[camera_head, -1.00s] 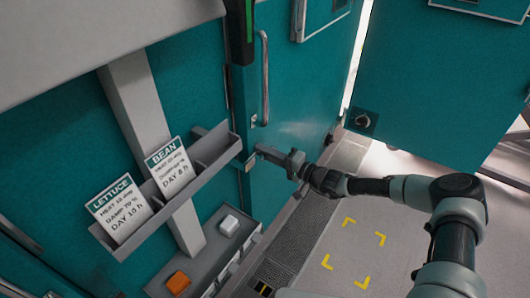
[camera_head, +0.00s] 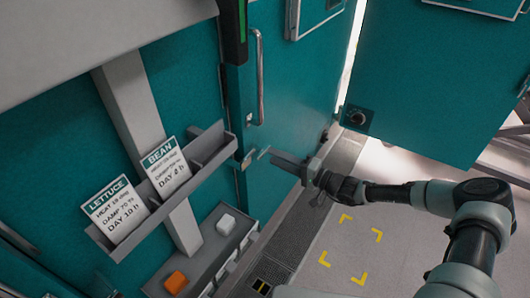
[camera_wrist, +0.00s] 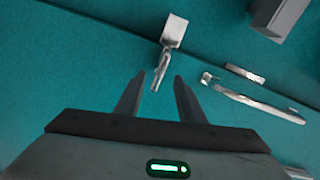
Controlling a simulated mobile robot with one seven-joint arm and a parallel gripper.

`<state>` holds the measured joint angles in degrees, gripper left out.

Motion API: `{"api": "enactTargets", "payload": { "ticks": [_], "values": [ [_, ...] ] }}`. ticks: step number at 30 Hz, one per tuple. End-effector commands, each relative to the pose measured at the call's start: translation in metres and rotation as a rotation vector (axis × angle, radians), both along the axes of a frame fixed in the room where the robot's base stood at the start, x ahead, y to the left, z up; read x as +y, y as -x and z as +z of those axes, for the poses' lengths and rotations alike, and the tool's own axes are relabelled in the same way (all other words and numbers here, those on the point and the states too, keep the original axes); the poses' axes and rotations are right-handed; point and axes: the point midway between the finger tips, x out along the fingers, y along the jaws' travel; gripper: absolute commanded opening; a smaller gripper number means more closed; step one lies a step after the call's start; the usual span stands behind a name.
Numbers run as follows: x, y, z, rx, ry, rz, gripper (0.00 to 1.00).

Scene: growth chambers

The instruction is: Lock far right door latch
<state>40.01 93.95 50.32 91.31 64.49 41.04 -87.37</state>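The latch is a small metal block with a thin lever. It sits at the edge of the teal door (camera_head: 290,100), below the bar handle (camera_head: 259,78). In the head view the latch (camera_head: 247,160) is small, and its lever is hard to tell from my fingertips. In the wrist view the latch block (camera_wrist: 174,32) is ahead of my gripper, and its lever (camera_wrist: 162,66) points back toward the fingers. My gripper (camera_wrist: 156,82) is open, with the lever's end between or just beyond the fingertips; contact cannot be told. My gripper (camera_head: 271,156) also shows in the head view.
A grey card holder (camera_head: 212,150) with Lettuce and Bean cards is left of the latch. Below it is a tray with a white block (camera_head: 226,224) and an orange block (camera_head: 176,282). Another teal door (camera_head: 430,85) stands open at right. Marked floor (camera_head: 345,250) is clear.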

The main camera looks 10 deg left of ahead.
Motion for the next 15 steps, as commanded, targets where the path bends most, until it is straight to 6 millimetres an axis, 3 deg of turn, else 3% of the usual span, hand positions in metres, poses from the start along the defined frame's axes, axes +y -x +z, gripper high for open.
{"api": "enactTargets", "payload": {
  "ticks": [6,15],
  "values": [
    [-0.051,0.020,0.000,0.000,0.000,-0.003,0.36],
    [-0.092,0.038,0.000,0.000,-0.001,0.000,0.36]
  ]
}}
